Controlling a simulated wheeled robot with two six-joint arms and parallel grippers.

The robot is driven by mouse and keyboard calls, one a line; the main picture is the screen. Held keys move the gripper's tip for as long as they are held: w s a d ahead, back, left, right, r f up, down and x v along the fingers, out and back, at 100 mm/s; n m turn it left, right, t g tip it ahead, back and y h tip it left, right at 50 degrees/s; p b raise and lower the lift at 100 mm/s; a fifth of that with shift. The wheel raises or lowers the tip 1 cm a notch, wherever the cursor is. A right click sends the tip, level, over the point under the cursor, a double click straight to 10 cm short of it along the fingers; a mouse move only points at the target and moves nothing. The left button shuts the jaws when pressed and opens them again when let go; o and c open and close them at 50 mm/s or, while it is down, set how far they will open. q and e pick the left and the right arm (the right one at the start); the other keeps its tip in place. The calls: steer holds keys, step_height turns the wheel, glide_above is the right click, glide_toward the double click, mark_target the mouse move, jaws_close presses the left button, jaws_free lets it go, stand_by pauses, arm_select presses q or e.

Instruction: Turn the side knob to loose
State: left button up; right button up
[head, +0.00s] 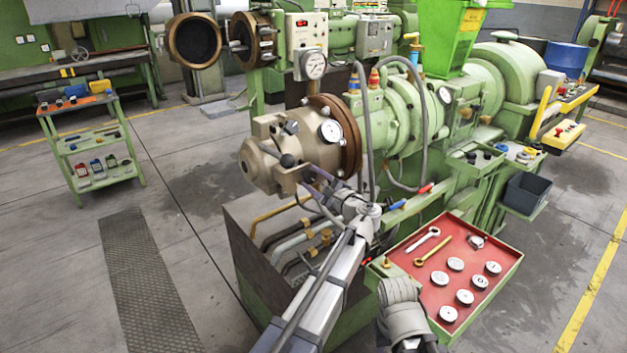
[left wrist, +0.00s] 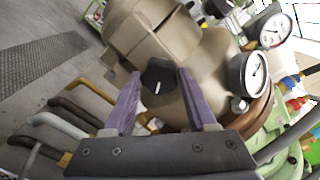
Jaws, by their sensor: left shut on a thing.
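The side knob (left wrist: 159,77) is black with a short white mark that points down in the left wrist view. It sits on the side of the tan die head (head: 258,160), which also shows in the left wrist view (left wrist: 205,60). My left gripper (head: 312,180) reaches the die head from below in the head view. Its two purple fingers, seen in the left wrist view (left wrist: 159,72), are closed on the knob from both sides. In the head view the gripper partly hides the knob.
A white dial gauge (left wrist: 248,73) sits just right of the knob. Bent pipes (left wrist: 70,120) run below the head. A red tray (head: 455,270) with wrenches and several round discs is at the lower right. A green cart (head: 95,150) stands at the left on open floor.

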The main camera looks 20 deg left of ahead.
arm_select(q)
steer(key=n, duration=0.4)
steer(key=shift+n, duration=0.3)
steer(key=n, duration=0.3)
steer(key=shift+n, duration=0.4)
steer(key=n, duration=0.4)
steer(key=shift+s+n, duration=0.1)
steer(key=shift+n, duration=2.1)
steer(key=o, duration=1.4)
